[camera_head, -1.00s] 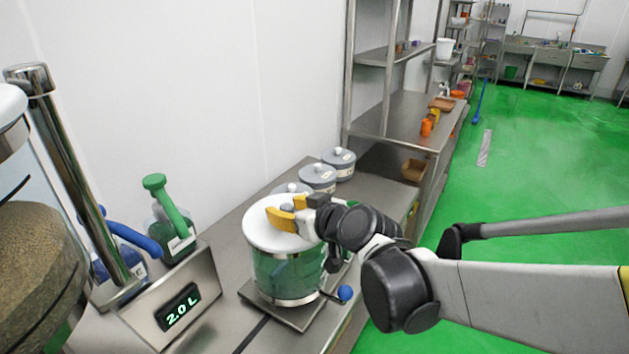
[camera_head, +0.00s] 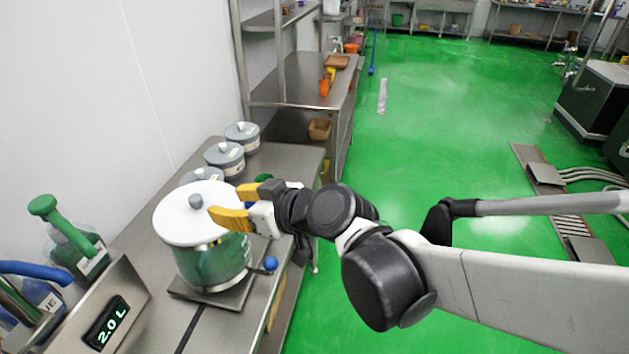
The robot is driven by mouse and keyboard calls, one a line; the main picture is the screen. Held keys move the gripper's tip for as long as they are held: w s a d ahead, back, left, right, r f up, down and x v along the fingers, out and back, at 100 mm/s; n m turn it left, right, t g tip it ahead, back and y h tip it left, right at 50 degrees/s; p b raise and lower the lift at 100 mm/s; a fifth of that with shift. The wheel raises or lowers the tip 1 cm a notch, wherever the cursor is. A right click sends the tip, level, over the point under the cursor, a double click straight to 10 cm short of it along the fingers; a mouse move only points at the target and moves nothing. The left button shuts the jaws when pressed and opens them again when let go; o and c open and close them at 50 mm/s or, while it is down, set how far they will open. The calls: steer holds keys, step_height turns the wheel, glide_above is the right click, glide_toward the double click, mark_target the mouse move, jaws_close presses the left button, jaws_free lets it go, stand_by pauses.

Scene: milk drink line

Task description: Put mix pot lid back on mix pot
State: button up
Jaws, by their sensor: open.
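The mix pot (camera_head: 208,264) is a glossy, green-tinted vessel standing upright on a flat metal base on the steel counter. The white mix pot lid (camera_head: 180,222) with a grey knob (camera_head: 196,201) lies flat on top of the pot and covers its mouth. My gripper (camera_head: 230,204) has yellow fingertips, is open and empty, and is at the lid's right edge, to the right of the knob. From this angle I cannot tell whether a fingertip touches the lid.
Several grey lidded canisters (camera_head: 225,157) stand behind the pot. A green-topped bottle (camera_head: 72,243) and a display reading 2.0 L (camera_head: 106,323) are at the left. A blue-knobbed handle (camera_head: 270,263) sticks out right of the pot.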

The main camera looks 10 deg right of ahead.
steer(key=s+d+f+m+h, duration=0.2)
steer(key=s+d+m+h, duration=0.1)
steer(key=d, duration=0.5)
steer(key=s+d+f+m+g+h, duration=0.1)
steer(key=s+d+f+m+h, duration=0.1)
steer(key=s+d, duration=0.3)
steer(key=s+d+f+m+g+h, duration=0.1)
steer(key=s+d+m+h, duration=0.3)
steer(key=d, duration=0.8)
steer(key=shift+s+d+f+h, duration=0.15)
steer(key=shift+d+f+h, duration=0.2)
steer(key=shift+f, duration=0.2)
